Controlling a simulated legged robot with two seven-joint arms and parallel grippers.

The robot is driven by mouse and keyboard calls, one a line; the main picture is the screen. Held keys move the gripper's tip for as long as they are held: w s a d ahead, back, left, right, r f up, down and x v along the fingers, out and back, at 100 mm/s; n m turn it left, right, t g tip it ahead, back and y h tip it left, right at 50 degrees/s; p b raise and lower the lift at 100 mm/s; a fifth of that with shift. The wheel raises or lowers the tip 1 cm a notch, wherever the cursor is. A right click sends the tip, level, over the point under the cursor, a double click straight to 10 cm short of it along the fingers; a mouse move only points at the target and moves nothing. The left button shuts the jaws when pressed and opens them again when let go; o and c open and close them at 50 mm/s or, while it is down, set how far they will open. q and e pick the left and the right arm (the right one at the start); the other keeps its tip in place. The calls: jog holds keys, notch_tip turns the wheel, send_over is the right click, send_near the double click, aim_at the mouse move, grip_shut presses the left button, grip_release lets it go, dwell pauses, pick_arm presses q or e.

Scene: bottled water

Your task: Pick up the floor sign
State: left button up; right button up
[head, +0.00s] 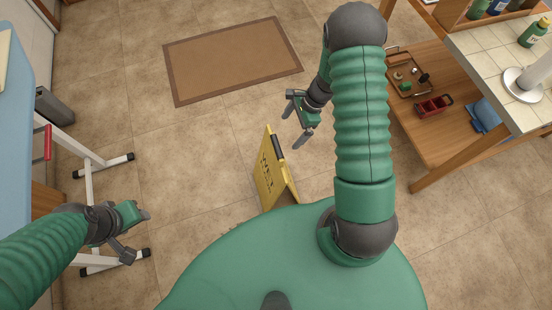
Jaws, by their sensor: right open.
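The yellow floor sign (269,174) stands on the tiled floor just ahead of my body, with a dark handle bar along its top edge. Its visible face carries dark lettering that reads "WET". Its lower end is partly hidden behind my green body. My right gripper (294,130) is open and empty, above and slightly right of the sign's handle in the picture, and appears apart from it. My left gripper (137,236) is at the lower left, away from the sign, with its fingers apart and nothing between them.
A brown mat (233,60) lies on the floor ahead. A wooden shelf unit (450,148) with a tiled top, bottles and trays stands at right. A blue-topped table (14,120) with white legs stands at left. The floor between is open.

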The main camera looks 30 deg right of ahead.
aim_at(278, 145)
jog(key=x, duration=0.4)
jog(key=b+x, duration=0.1)
jog(key=x, duration=0.3)
jog(key=b+x, duration=0.1)
jog(key=x, duration=0.3)
jog(key=shift+s+a+r, duration=0.1)
jog(key=shift+s+a, duration=0.05)
jog(key=shift+a, duration=0.1)
jog(key=shift+a+f, duration=0.25)
jog(key=shift+d+r, duration=0.1)
jog(key=c, duration=1.7)
jog(key=shift+c, duration=0.5)
